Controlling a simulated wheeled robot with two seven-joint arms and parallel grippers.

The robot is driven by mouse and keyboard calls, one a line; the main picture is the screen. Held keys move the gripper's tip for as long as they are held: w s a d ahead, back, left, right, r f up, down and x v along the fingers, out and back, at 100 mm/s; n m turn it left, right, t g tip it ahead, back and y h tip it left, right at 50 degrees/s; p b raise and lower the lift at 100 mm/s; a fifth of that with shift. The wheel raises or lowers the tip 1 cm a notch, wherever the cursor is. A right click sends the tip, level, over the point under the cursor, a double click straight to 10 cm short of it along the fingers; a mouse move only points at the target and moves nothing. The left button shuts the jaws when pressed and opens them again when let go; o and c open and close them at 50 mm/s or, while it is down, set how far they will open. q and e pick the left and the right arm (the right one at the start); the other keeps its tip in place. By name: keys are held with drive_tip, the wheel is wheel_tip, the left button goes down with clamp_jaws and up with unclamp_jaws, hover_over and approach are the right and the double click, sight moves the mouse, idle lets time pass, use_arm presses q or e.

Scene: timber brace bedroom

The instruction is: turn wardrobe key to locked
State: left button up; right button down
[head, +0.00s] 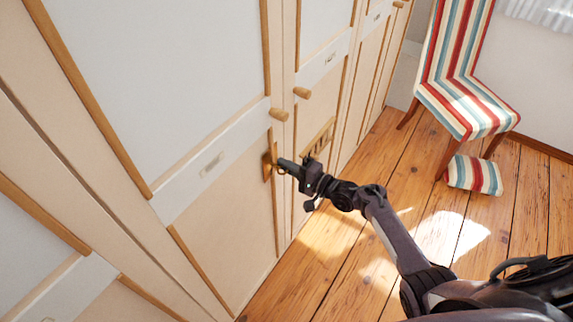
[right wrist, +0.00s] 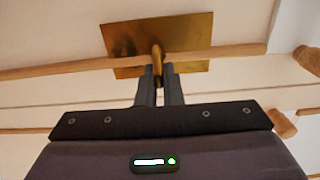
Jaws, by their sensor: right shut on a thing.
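The wardrobe (head: 215,165) stands along the left, its pale doors trimmed with wooden strips. A brass lock plate (head: 267,166) is on one door below a round wooden knob (head: 279,114); the plate also shows in the right wrist view (right wrist: 190,40). The brass key (right wrist: 157,55) sticks out from the plate. My right gripper (head: 279,164) is at the plate, its fingers (right wrist: 159,84) shut on the key's head. The fingers hide part of the key, so its exact angle is hard to tell. My left gripper is not in view.
A second wooden knob (head: 302,92) and a slatted brass-coloured piece (head: 319,139) are on the neighbouring door. The wooden floor (head: 345,265) between is clear.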

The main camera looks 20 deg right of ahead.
idle(0.3)
drive_tip(key=c, duration=1.6)
unclamp_jaws()
drive_tip(key=v, duration=0.8)
drive_tip(key=shift+b, duration=0.3)
